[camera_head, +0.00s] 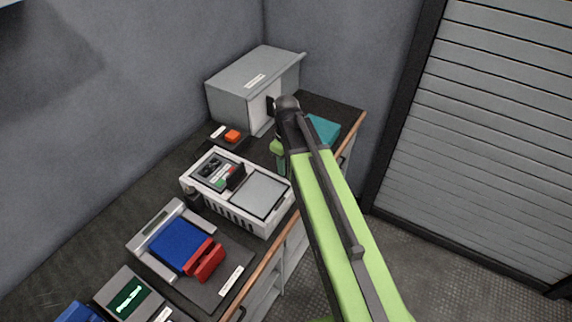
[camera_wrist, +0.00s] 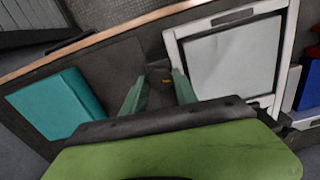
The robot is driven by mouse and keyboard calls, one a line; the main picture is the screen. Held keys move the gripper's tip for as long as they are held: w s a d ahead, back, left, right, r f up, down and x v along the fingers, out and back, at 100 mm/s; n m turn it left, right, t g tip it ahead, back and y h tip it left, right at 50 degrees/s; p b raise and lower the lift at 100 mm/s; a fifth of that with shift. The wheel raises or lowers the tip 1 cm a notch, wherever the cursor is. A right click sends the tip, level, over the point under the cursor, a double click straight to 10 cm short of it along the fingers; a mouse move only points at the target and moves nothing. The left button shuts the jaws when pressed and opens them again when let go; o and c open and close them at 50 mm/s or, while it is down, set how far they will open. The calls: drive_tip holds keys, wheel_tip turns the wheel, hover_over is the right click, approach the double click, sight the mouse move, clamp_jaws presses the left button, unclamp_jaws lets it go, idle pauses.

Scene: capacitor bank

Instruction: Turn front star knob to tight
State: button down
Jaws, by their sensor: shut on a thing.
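My gripper (camera_wrist: 159,82) points down at the worktop in the wrist view. Its two green fingers stand on either side of a dark piece with a small yellow mark, the front star knob (camera_wrist: 161,90) as far as I can tell. The fingers are shut on it. Its lobes and its turn angle cannot be made out. In the head view my gripper (camera_head: 279,160) is partly hidden behind my arm, between the white instrument and the teal block. The knob is hidden there.
The white instrument (camera_head: 214,196) stands close on the left. A teal block (camera_head: 323,129) lies to the right; it also shows in the wrist view (camera_wrist: 55,105). A grey cabinet (camera_head: 235,107) stands behind. A blue and red device (camera_head: 170,245) sits nearer. The wooden bench edge (camera_head: 262,270) is close.

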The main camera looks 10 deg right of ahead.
drive_tip(key=m, duration=0.7)
drive_tip(key=shift+s, duration=0.1)
drive_tip(key=m, duration=0.4)
drive_tip(key=shift+a+m, duration=0.1)
drive_tip(key=shift+m, duration=1.8)
drive_tip(key=c, duration=1)
unclamp_jaws()
drive_tip(key=shift+o, duration=0.2)
drive_tip(key=shift+r, duration=0.1)
